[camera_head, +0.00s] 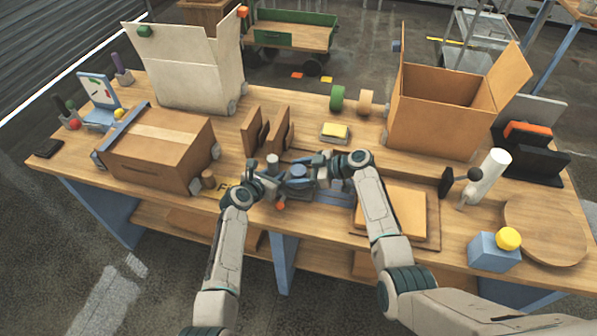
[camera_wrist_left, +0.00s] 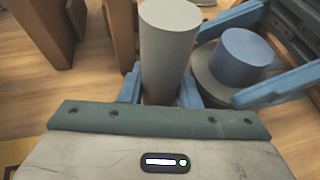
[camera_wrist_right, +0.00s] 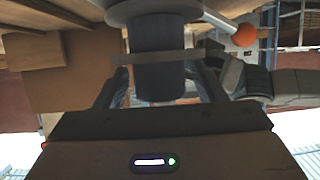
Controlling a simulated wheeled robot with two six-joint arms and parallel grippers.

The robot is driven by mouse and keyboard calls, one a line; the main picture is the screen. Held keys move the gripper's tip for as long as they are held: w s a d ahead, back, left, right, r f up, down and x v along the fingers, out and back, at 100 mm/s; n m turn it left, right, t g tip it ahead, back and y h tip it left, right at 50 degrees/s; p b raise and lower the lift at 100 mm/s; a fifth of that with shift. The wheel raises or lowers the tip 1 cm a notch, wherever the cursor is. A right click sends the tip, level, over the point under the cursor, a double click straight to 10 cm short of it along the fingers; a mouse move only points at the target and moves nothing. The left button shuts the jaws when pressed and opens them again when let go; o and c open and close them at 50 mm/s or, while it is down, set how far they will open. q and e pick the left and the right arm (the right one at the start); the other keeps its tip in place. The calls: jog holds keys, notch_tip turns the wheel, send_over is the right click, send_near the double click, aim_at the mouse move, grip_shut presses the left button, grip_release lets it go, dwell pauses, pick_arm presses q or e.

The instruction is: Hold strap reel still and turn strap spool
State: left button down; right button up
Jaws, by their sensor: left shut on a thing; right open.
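The strap reel stands near the table's front middle. It has an upright grey post (camera_head: 272,162), a blue cylindrical spool (camera_head: 298,171) on a round grey base, and an orange-tipped lever (camera_head: 281,205). My left gripper (camera_head: 270,177) is shut on the grey post, which also shows in the left wrist view (camera_wrist_left: 168,50). My right gripper (camera_head: 308,172) is open, its fingers on either side of the spool, which shows dark blue in the right wrist view (camera_wrist_right: 158,60). I cannot tell whether the fingers touch it. The orange lever tip (camera_wrist_right: 244,35) shows beside it.
A closed carton (camera_head: 160,150) stands at left and an open carton (camera_head: 435,125) at back right. Brown upright panels (camera_head: 268,130) stand just behind the reel. A flat cardboard stack (camera_head: 400,212) lies right of it. A blue box with yellow button (camera_head: 494,252) sits front right.

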jog(key=c, duration=1)
jog(key=shift+o, duration=0.2)
jog(key=shift+t, duration=0.3)
jog(key=m+t+h, duration=0.2)
jog(key=m+t, duration=0.1)
jog(key=m, duration=0.1)
jog(key=shift+t, duration=0.4)
jog(key=shift+m+t+h, duration=1.5)
jog(key=shift+m, duration=0.3)
